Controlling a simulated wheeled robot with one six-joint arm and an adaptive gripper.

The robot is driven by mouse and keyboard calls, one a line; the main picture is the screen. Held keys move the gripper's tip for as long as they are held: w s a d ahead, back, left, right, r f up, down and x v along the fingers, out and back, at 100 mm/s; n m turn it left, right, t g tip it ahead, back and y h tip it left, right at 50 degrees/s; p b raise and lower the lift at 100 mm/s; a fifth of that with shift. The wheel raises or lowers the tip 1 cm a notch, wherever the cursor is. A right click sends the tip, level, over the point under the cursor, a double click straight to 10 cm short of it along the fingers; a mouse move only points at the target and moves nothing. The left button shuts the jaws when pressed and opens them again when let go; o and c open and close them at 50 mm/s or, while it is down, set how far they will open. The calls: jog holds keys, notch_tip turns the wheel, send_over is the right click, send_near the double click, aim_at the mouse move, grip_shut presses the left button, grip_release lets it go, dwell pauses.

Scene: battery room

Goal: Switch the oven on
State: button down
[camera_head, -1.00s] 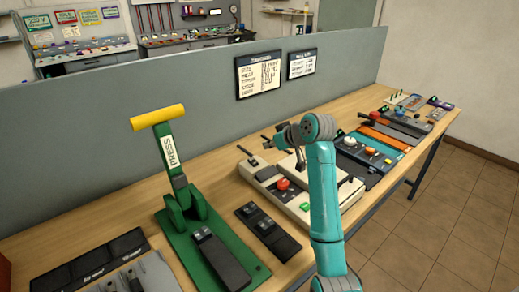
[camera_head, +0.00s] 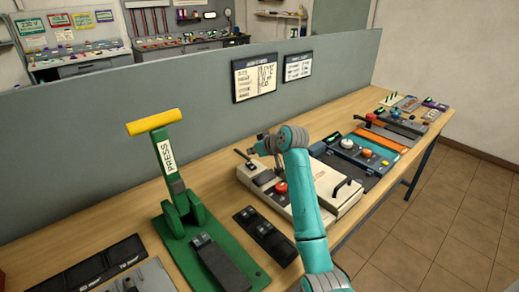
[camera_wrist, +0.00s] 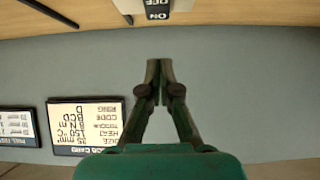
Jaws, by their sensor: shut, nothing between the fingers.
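A cream machine (camera_head: 345,197) stands on the bench, partly hidden by my arm; I take it to be the oven. It has a red button (camera_head: 281,187), a dark handle on its right part, and a dark lever (camera_head: 243,157) at its back left. My gripper (camera_head: 258,147) is over its back left part, close to the lever; I cannot tell if they touch. In the wrist view my gripper (camera_wrist: 160,68) has its fingertips together and empty. A switch plate marked ON and OFF (camera_wrist: 157,8) is cut by the top edge, beyond the fingertips and apart from them in that picture.
A green press with a yellow-handled lever (camera_head: 165,160) stands left of the machine, with a dark switch panel (camera_head: 266,234) between. More panels (camera_head: 355,158) line the bench to the right. A grey partition (camera_head: 90,160) with two posted cards (camera_head: 255,77) runs behind.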

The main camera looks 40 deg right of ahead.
aim_at(250, 165)
jog(key=shift+w+f, duration=0.2)
jog(key=shift+f, duration=0.55)
jog(key=shift+w+f, duration=0.25)
jog(key=shift+f, duration=0.5)
jog(key=shift+w+f, duration=0.2)
jog(key=shift+f, duration=0.55)
jog(key=shift+w+g, duration=0.15)
jog(key=shift+g, duration=0.15)
jog(key=shift+f, duration=0.25)
jog(key=shift+s, duration=0.85)
